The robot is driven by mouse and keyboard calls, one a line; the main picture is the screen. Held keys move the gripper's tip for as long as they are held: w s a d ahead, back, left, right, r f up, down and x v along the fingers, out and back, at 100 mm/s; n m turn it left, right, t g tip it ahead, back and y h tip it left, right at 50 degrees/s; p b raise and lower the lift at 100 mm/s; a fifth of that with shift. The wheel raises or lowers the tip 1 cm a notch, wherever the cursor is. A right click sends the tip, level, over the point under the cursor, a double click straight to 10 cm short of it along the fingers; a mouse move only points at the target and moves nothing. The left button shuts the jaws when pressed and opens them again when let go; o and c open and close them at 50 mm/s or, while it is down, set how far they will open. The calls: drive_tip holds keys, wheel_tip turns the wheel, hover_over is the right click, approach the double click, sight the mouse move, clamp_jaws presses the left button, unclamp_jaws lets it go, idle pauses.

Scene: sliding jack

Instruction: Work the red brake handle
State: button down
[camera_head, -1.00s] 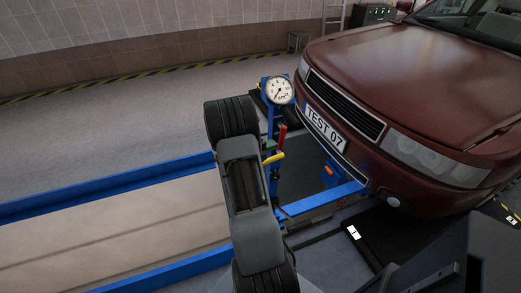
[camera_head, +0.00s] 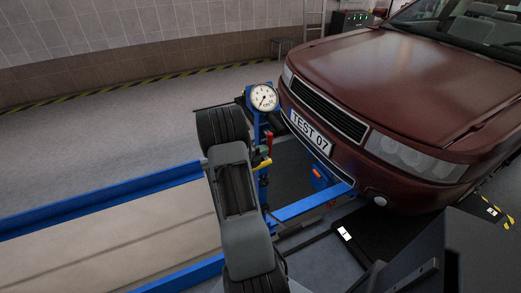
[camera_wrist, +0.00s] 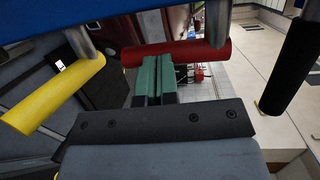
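The red brake handle (camera_wrist: 180,52) is a red cylinder grip lying crosswise in the wrist view, just past the fingertips. In the head view the red handle (camera_head: 269,138) is small, on the blue post under the gauge. My gripper (camera_wrist: 153,62) has two green finger pads side by side, with no clear gap and nothing seen between them. Their tips overlap the lower edge of the red grip in the picture; I cannot tell whether they touch it. In the head view my gripper (camera_head: 258,152) is mostly hidden behind my arm.
A yellow handle (camera_wrist: 55,95) is left of the fingers and a black handle (camera_wrist: 290,65) is to the right. The round gauge (camera_head: 263,97) tops the post. The dark red car (camera_head: 390,85) stands close on the right. Blue rails (camera_head: 100,200) run left.

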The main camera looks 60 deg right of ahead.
drive_tip(key=shift+s+d, duration=0.1)
drive_tip(key=shift+d, duration=0.15)
drive_tip(key=shift+a+p, duration=0.3)
drive_tip(key=shift+a, duration=0.05)
drive_tip(key=f+p+v, duration=0.1)
drive_tip(key=v, duration=1.3)
drive_tip(key=shift+w, duration=0.2)
drive_tip(key=shift+d+f, duration=0.1)
